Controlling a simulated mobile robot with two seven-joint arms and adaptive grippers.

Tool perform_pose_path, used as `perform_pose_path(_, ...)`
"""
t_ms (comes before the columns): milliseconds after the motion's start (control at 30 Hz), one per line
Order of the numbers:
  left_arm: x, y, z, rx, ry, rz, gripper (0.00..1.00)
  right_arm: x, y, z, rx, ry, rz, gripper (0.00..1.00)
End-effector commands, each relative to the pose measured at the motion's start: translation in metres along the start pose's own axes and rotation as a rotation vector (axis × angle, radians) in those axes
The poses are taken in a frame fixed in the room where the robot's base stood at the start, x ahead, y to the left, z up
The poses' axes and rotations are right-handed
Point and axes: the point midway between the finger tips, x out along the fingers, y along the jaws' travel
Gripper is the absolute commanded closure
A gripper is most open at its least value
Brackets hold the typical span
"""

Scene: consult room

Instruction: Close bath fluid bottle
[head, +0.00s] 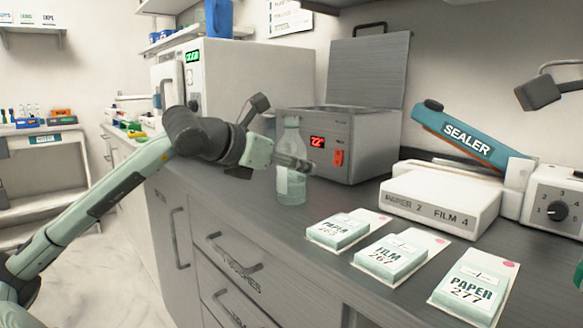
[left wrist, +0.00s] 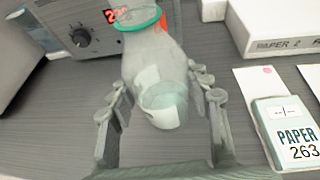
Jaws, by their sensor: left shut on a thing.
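The bath fluid bottle (head: 291,187) is clear and pale green and stands upright on the grey counter, in front of the metal bath. My left gripper (head: 296,163) reaches in from the left at the bottle's upper body and is shut on it. In the left wrist view the bottle (left wrist: 160,65) lies between the two fingers of my left gripper (left wrist: 161,95), and a green ring (left wrist: 140,18) shows at its far end. I cannot tell whether a cap is on the bottle's neck.
The metal bath (head: 345,140) with raised lid and red display stands behind the bottle. A white box (head: 440,195) and a blue sealer (head: 465,140) stand to the right. Paper and film packs (head: 390,258) lie along the counter front.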

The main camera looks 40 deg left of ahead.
Motion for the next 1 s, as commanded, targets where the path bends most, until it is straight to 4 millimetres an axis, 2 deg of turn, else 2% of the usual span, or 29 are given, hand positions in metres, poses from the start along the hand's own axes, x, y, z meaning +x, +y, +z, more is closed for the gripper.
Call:
perform_pose_path(367, -0.014, 0.0, 0.034, 0.001, -0.006, 0.001, 0.9, -0.001, 0.0, 0.0, 0.0, 0.0, 0.0, 0.83)
perform_pose_path(1000, -0.066, 0.063, 0.059, -0.003, -0.005, 0.001, 0.9, 0.003, 0.0, 0.0, 0.0, 0.0, 0.0, 0.83)
